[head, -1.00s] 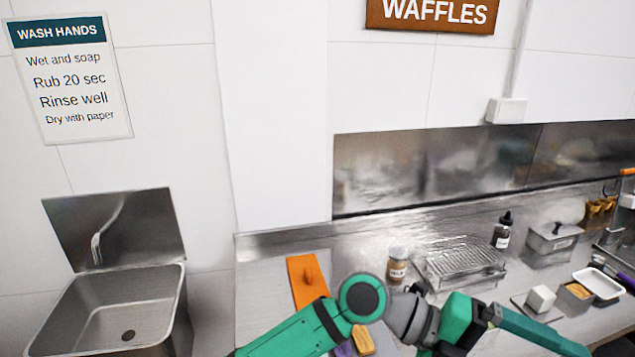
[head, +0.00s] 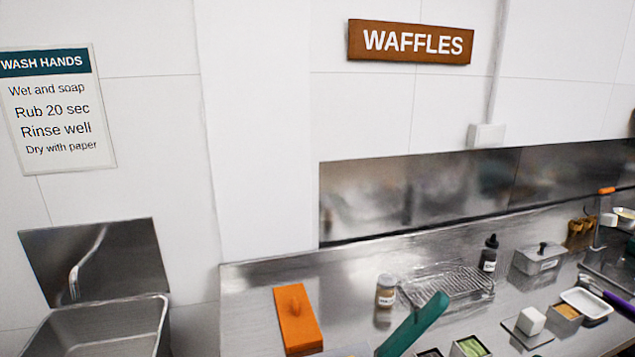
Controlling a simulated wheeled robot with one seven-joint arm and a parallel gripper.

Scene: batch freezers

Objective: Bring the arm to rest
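The rest of the arm is below the picture. My gripper does not show, so its state and anything in it are hidden.
On the counter are an orange board with a knob (head: 297,322), a labelled jar (head: 386,291), a wire rack (head: 446,286), a dark bottle (head: 489,254), a lidded steel box (head: 538,259), a white cube (head: 531,321) and a white tray (head: 587,302). A sink (head: 105,330) stands at left.

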